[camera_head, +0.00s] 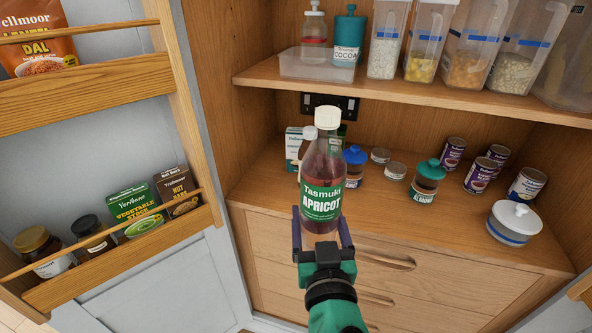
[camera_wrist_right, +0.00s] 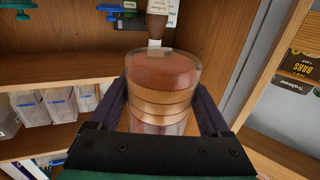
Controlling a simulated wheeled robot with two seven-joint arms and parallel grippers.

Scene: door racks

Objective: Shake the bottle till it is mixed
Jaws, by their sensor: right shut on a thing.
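The bottle (camera_head: 321,178) is clear with a white cap, a green label reading "Tasmuki APRICOT" and dark reddish-brown liquid inside. My right gripper (camera_head: 322,228) is shut on the bottle near its base and holds it about upright in front of the cupboard. In the right wrist view the bottle's round base (camera_wrist_right: 163,85) sits between the two dark fingers, with layered brown bands showing in it. My left gripper is not in view.
Behind the bottle, the lower shelf (camera_head: 390,212) holds jars, cans and a white lidded pot (camera_head: 514,222). The upper shelf (camera_head: 420,92) holds clear containers. The door rack (camera_head: 110,255) at left holds jars and boxes. Drawers lie below.

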